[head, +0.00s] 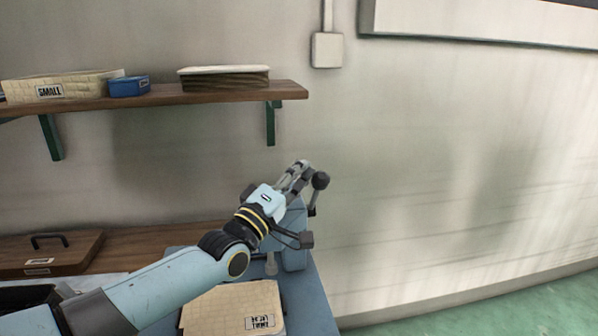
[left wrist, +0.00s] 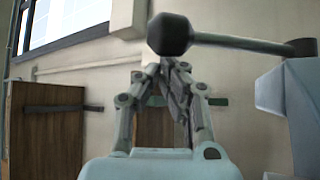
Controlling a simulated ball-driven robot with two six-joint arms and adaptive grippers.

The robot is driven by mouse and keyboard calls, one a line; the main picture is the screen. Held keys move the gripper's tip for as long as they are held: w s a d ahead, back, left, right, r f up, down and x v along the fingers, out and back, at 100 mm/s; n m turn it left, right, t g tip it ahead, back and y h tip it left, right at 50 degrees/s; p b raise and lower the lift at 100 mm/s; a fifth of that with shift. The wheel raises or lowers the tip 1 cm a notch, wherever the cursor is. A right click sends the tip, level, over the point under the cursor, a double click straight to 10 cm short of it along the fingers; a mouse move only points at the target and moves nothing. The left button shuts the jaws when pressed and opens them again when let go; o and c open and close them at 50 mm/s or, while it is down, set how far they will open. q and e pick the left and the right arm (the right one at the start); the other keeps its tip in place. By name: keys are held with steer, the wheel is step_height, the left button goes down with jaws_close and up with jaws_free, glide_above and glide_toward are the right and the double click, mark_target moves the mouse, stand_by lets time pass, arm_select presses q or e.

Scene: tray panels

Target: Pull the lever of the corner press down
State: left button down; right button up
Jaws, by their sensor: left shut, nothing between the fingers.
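The corner press (head: 292,250) is a blue-grey body on the blue bench's far corner, partly hidden by my left arm. Its lever has a dark ball knob (head: 320,180), which shows just right of my left gripper (head: 303,166). In the left wrist view the lever's rod (left wrist: 240,42) runs roughly level from the knob (left wrist: 170,34) to a dark pivot (left wrist: 302,48) by the press body (left wrist: 290,105). My left gripper's fingers (left wrist: 170,66) are shut and empty, with their tips just below the knob in that view. I cannot tell whether they touch it. My right gripper is not in view.
A cardboard box (head: 232,303) lies on the blue bench (head: 318,310) in front of the press. A wooden shelf (head: 160,98) with several boxes hangs on the wall at upper left. A brown case (head: 50,252) lies at left. The wall right of the press is bare.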

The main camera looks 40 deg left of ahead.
arm_select(q)
steer(key=s+d+f+m+t+h+b, duration=0.1)
steer(key=f+m+h+b, duration=0.1)
steer(key=b, duration=0.2)
steer(key=s+d+f+m+t+h+b, duration=0.1)
steer(key=d+f+m+b, duration=0.1)
steer(key=m+b, duration=0.1)
steer(key=s+d+f+m+t+h+b, duration=0.1)
steer(key=m+h+b, duration=0.1)
steer(key=b, duration=0.3)
steer(key=shift+s+d+f+m+h+b, duration=0.15)
steer(key=shift+s+f+m+h+b, duration=0.15)
steer(key=shift+s+f+m+b, duration=0.15)
steer(key=shift+s+d+f+b, duration=0.3)
steer(key=shift+f+b, duration=0.2)
steer(key=shift+f, duration=0.1)
steer(key=shift+s+d+f+b, duration=0.15)
steer(key=shift+d+f+b, duration=0.15)
steer(key=shift+f+b, duration=0.25)
steer(key=shift+f, duration=0.1)
steer(key=s+a, duration=0.2)
steer(key=s, duration=1)
steer(key=shift+s+a+f, duration=0.2)
steer(key=shift+s+f, duration=0.1)
steer(key=shift+s, duration=0.1)
